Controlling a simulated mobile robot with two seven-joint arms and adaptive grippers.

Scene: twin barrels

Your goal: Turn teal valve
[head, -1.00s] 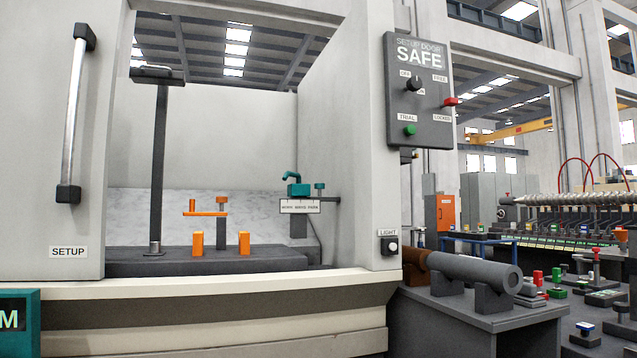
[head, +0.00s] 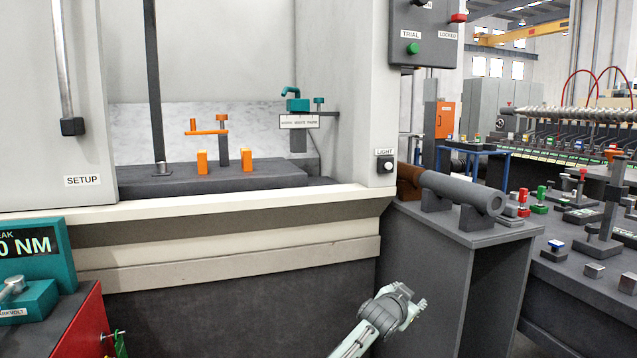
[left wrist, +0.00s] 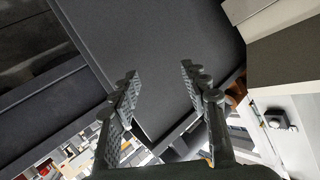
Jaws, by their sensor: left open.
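The teal valve (head: 294,100) is a small bent handle on a teal block. It sits above a white label plate (head: 297,121) at the right inside the open machine bay. My left gripper (head: 414,303) is low in the head view, in front of the grey side table and well apart from the valve. In the left wrist view its two fingers (left wrist: 158,85) are spread open with nothing between them. The valve does not show in the left wrist view. My right gripper is in neither view.
Orange blocks (head: 202,161) and a dark upright post (head: 154,80) stand in the bay, left of the valve. The bay's front ledge (head: 230,207) lies below. A red cabinet (head: 85,325) stands lower left.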

